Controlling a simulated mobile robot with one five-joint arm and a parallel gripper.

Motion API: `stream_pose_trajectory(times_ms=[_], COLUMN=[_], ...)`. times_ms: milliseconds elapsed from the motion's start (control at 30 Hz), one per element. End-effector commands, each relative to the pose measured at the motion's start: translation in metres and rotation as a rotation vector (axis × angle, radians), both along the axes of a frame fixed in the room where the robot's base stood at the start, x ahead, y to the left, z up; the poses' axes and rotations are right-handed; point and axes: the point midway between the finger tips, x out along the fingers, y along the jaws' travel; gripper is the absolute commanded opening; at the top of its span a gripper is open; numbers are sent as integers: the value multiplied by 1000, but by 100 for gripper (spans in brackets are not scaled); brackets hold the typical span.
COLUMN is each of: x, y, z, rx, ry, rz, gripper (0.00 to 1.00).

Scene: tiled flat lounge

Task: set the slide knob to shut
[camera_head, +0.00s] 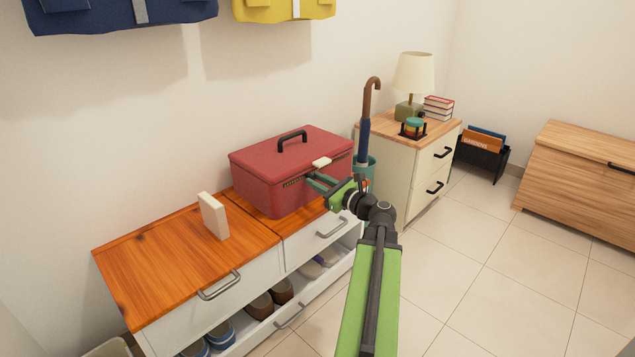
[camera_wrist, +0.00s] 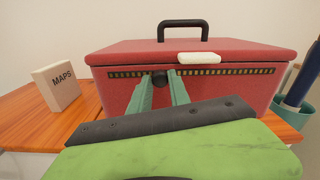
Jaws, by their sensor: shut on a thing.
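The red box (camera_head: 260,172) with a black top handle stands on the wooden top of the shoe bench, and it fills the middle of the wrist view (camera_wrist: 120,92). A dark slot strip with yellow marks (camera_wrist: 215,71) runs along its front under the lid. A white tab (camera_wrist: 198,58) is on the lid's front edge, right of the knob. In the head view my gripper (camera_head: 312,180) hides the knob.
An umbrella (camera_head: 365,130) in a teal stand is close on the right, before a cabinet (camera_head: 397,165) with a lamp. Shoes fill the lower shelf. Floor on the right is clear.

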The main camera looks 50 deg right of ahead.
Motion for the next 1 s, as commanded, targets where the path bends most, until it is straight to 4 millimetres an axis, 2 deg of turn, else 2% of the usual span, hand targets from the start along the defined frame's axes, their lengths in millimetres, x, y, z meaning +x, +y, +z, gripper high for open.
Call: stream_pose_trajectory(times_ms=[33, 400, 600, 800, 1000], x=[0, -9, -13, -16, -17], y=[-15, -120, -163, -187, -194], z=[0, 0, 0, 0, 0], rx=[0, -1, -1, -1, -1], ry=[0, 1, 1, 2, 1], rz=[-3, -3, -3, -2, -1], gripper=[0, 0, 0, 0, 0])
